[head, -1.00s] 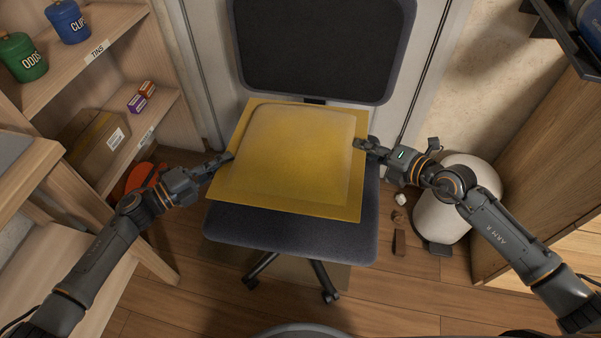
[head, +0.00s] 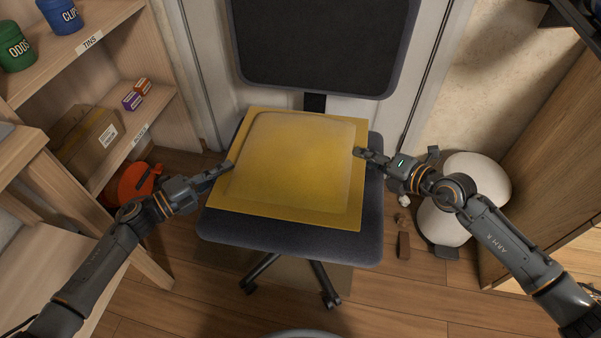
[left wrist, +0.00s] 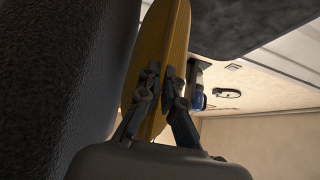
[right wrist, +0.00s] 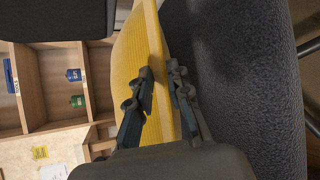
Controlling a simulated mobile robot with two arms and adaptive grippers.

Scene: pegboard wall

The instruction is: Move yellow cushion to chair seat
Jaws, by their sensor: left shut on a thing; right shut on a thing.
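The yellow cushion (head: 290,165) is a flat square pad, held level between both grippers over the chair seat (head: 290,238). In the head view it covers most of the dark grey seat, whose front edge and right side show. My left gripper (head: 228,168) is shut on the cushion's left edge; the left wrist view shows its fingers on both faces of the cushion (left wrist: 160,60). My right gripper (head: 360,154) is shut on the right edge, and the right wrist view shows the cushion (right wrist: 140,60) close beside the seat surface. Whether it touches the seat is unclear.
The chair's backrest (head: 318,45) stands behind the cushion. Wooden shelves (head: 100,55) with tins and boxes are at left. A small brown block (head: 403,245) lies on the floor.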

